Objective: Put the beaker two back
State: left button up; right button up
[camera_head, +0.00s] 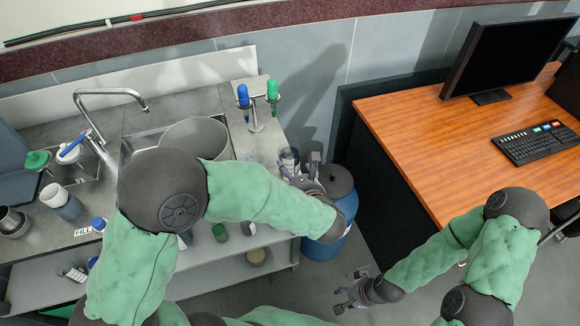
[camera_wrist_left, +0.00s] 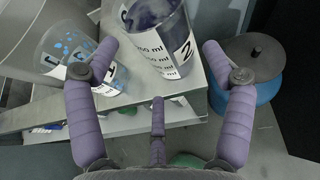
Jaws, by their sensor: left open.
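Beaker two (camera_wrist_left: 160,35) is a clear cup with a large 2 and ml marks. It stands near the edge of the grey counter (camera_head: 235,95) and shows in the head view (camera_head: 288,158) just beyond my left gripper. My left gripper (camera_head: 302,174) is open; in the left wrist view its fingers (camera_wrist_left: 160,62) are spread either side of the beaker's line, with the beaker ahead. I cannot tell whether they touch it. Beaker one (camera_wrist_left: 70,55), with blue specks, stands to the left, close to the left finger. My right gripper (camera_head: 350,290) is open and empty, low over the floor.
A large grey bowl (camera_head: 195,137) sits in the counter. A stand (camera_head: 256,122) holds blue and green handled tools behind. A blue bin with a dark lid (camera_head: 336,182) stands beside the counter. A wooden desk (camera_head: 410,120) with monitor and keyboard is at right.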

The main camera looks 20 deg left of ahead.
pick_arm(q)
jog(key=p+v, duration=0.2)
jog(key=v, duration=0.5)
jog(key=s+a+f+n+g+h, duration=0.25)
jog(key=s+f+n+g, duration=0.45)
jog(key=f, duration=0.8)
jog(key=s+d+f+n+g+h, duration=0.3)
jog(key=s+f+n+g+h, duration=0.35)
jog(key=s, duration=0.45)
jog(key=w+f+n+t+h, duration=0.2)
jog(key=w+f+n+t, duration=0.1)
jog(key=f+n, duration=0.8)
jog(key=w+n, duration=0.1)
jog(key=n, duration=0.4)
jog(key=shift+a+f, duration=0.2)
jog(key=shift+a, duration=0.1)
jog(key=shift+w+n, duration=0.1)
jog(key=shift+n, duration=0.15)
